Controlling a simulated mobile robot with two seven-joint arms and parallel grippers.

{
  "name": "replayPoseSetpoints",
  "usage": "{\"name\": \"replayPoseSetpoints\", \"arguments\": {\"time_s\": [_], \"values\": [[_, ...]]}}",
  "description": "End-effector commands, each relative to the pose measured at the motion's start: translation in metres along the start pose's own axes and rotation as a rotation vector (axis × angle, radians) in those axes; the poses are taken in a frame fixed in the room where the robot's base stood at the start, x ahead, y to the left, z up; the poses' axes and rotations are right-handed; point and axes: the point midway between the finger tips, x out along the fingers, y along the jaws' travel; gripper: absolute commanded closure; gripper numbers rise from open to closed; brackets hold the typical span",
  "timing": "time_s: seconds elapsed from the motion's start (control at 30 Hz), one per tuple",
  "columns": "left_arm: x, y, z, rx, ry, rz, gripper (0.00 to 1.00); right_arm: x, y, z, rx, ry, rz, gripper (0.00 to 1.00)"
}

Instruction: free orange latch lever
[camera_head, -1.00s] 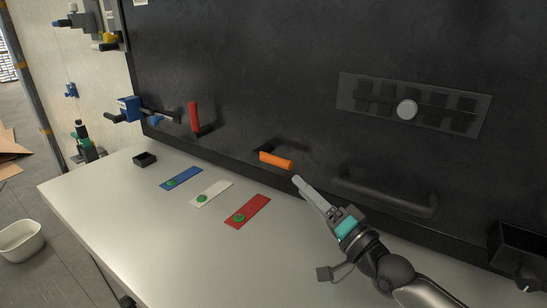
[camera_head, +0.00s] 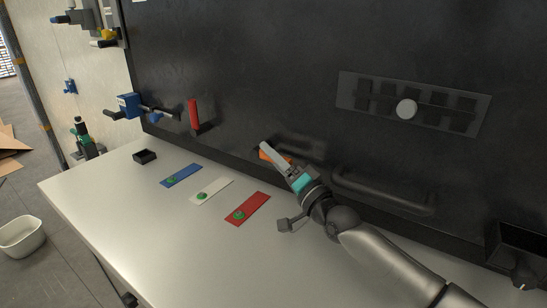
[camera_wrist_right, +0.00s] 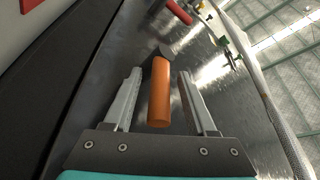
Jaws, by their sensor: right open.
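The orange latch lever (camera_head: 266,155) is on the dark upright panel, above the table. My right gripper (camera_head: 265,147) is at it and covers most of it in the head view. In the right wrist view the orange lever (camera_wrist_right: 159,95) lies between the two open fingers of my right gripper (camera_wrist_right: 160,88). A gap shows on each side of the lever, so the fingers look apart from it. The lever's dark mount shows at its far end. My left gripper is not in view.
A red lever (camera_head: 194,114) stands upright on the panel to the left. A dark bar handle (camera_head: 385,192) is to the right of my gripper. Blue, white and red plates (camera_head: 248,208) with green buttons lie on the pale table (camera_head: 150,220).

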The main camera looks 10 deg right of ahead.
Motion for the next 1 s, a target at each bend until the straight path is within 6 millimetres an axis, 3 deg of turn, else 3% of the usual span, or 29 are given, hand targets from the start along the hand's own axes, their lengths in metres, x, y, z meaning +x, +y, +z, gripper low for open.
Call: {"name": "replayPoseSetpoints", "arguments": {"time_s": [0.23, 0.73, 1.0], "values": [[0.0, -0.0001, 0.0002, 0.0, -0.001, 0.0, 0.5, 0.0003, 0.0, 0.0001, 0.001, 0.0, 0.0, 0.44], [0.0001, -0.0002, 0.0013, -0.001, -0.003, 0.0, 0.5, 0.0, 0.0001, 0.0, 0.0, 0.0, 0.0, 1.0], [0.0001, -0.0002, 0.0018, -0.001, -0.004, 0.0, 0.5, 0.0, 0.0001, 0.0, 0.0, 0.0, 0.0, 1.0]]}}
